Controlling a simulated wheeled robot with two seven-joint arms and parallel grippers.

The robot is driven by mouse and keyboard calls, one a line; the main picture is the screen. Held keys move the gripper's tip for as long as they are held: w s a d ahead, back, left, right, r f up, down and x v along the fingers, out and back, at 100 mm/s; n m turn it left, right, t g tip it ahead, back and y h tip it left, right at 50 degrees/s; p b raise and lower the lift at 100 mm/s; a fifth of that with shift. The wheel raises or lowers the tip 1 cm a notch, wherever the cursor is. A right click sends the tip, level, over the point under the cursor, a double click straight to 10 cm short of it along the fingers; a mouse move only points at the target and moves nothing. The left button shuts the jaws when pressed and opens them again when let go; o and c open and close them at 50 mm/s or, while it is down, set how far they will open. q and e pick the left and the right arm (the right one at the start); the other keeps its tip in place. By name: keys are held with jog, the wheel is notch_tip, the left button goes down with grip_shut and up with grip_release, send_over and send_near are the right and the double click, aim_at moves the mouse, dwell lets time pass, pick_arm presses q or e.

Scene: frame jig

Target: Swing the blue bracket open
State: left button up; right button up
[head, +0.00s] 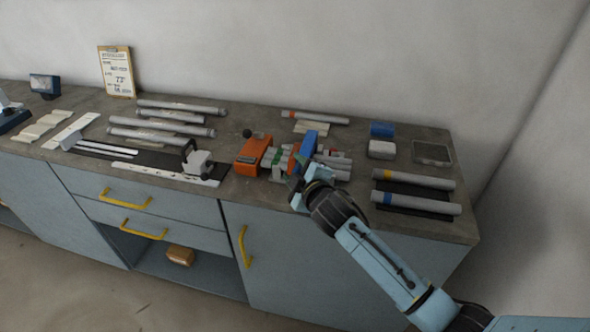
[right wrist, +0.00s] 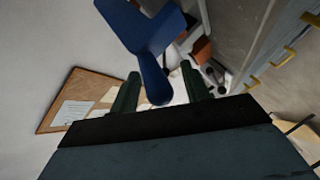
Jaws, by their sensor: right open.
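The blue bracket (head: 307,147) stands tilted up on the jig, at the right of the orange block (head: 253,150), among several grey tubes. My right gripper (head: 300,184) is just in front of it, at the counter's front edge. In the right wrist view the blue bracket (right wrist: 150,45) shows large, its narrow rounded end reaching between the two dark green fingers. The right gripper (right wrist: 160,82) is open, with a finger on each side of that end. I cannot tell whether either finger touches it. My left gripper is not in view.
Two tubes with yellow and blue bands (head: 413,180) lie on a dark mat at the right. A blue block (head: 381,130) and a white block (head: 381,149) stand behind them. A small white fixture (head: 198,162) stands left of the jig. The wall is behind.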

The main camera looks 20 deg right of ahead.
jog(key=shift+w, duration=0.2)
grip_shut()
dwell(0.3)
jog(key=shift+a, duration=0.1)
